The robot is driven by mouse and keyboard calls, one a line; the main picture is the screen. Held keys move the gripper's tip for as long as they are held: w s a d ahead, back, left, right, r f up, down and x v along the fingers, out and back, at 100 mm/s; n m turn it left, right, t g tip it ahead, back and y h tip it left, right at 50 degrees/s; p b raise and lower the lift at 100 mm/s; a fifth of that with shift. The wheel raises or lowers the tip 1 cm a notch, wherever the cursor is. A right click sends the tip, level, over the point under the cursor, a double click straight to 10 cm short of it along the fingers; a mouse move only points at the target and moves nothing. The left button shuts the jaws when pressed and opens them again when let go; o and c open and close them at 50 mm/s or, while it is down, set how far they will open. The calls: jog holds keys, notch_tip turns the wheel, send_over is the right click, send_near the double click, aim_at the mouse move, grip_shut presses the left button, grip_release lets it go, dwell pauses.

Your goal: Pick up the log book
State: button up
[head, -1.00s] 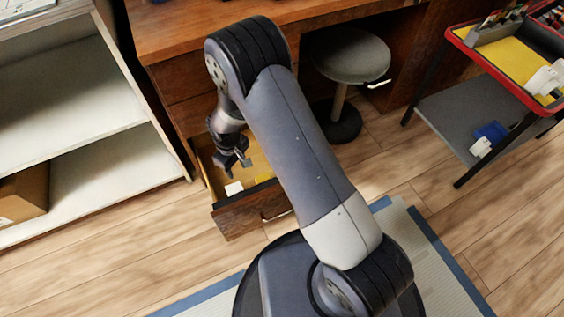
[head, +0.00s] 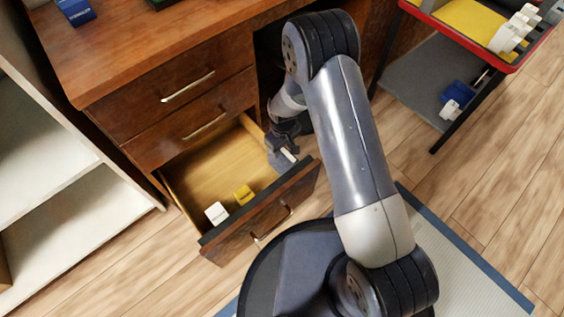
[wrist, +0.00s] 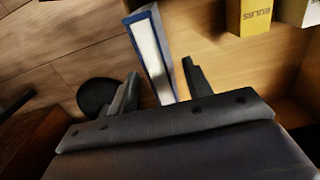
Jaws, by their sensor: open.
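What looks like the log book, blue-covered with pale page edges, stands in the right part of the open drawer (head: 216,174). In the wrist view the log book (wrist: 150,48) runs between my open gripper fingers (wrist: 160,72), and its near end reaches back towards the palm. I cannot tell whether either finger touches it. In the head view my gripper (head: 284,152) is low over the drawer's right end, and only a pale strip of the log book (head: 290,156) shows beside it. The rest is hidden by my gripper.
A yellow box (head: 243,195) and a white box (head: 216,212) lie by the drawer front, left of my gripper. Two shut drawers are above. A red-rimmed cart (head: 440,85) stands at right, white shelves (head: 75,165) at left.

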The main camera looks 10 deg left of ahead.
aim_at(282, 162)
jog(key=f+b, duration=0.1)
jog(key=f, duration=0.1)
jog(key=f+b, duration=0.1)
jog(key=f, duration=0.2)
jog(key=shift+w+a, duration=0.2)
grip_shut()
dwell(0.5)
